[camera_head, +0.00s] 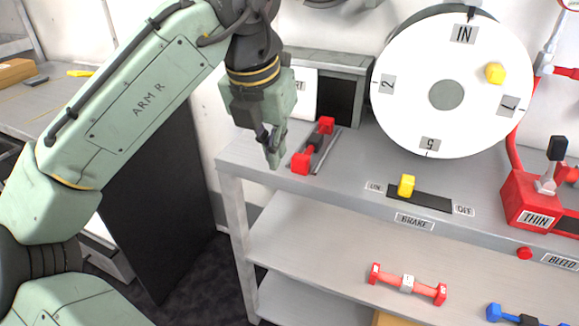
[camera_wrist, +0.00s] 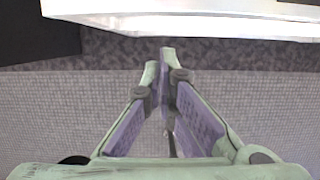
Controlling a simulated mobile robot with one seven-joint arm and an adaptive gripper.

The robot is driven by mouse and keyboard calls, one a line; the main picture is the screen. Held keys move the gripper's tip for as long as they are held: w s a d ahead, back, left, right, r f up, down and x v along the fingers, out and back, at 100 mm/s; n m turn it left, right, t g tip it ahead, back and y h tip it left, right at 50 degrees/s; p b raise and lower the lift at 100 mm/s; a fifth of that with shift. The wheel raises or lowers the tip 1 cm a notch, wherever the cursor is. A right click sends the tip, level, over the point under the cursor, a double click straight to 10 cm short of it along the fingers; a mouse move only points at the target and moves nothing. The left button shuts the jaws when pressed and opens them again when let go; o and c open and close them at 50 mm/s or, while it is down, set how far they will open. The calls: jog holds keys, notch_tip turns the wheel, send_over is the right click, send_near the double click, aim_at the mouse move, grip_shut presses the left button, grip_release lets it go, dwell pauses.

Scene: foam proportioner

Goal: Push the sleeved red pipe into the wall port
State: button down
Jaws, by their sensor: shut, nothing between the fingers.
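A red pipe with square ends and a dark sleeve round its middle (camera_head: 302,163) lies on thin rails on the grey bench top, pointing toward the wall. Behind its far end is a dark square opening (camera_head: 338,101) in a grey wall frame, beside a white sign ending in "RT". The pipe's far end appears short of the opening. My gripper (camera_head: 273,160) points down just left of the pipe's near end, apart from it in the picture. Its fingers are shut and empty; in the wrist view the fingertips (camera_wrist: 164,58) meet. The pipe does not show in the wrist view.
A large white dial (camera_head: 420,110) with a yellow knob stands right of the opening. The yellow BRAKE slider (camera_head: 406,185) and red THIN lever box (camera_head: 528,205) are farther right. A red pipe with a pale sleeve (camera_head: 407,283) lies on the lower shelf.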

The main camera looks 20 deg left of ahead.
jog(key=shift+w+d+f+p, duration=0.1)
jog(key=shift+w+f+p, duration=0.1)
jog(key=shift+w+f, duration=1.1)
jog(key=shift+w+f+p, duration=0.2)
jog(key=shift+w+f, duration=0.75)
jog(key=shift+f, duration=0.7)
jog(key=shift+w+d+f+p, duration=0.1)
jog(key=shift+w+f+p, duration=0.1)
jog(key=shift+w+f, duration=1.1)
jog(key=shift+s+f, duration=0.1)
jog(key=shift+s, duration=0.05)
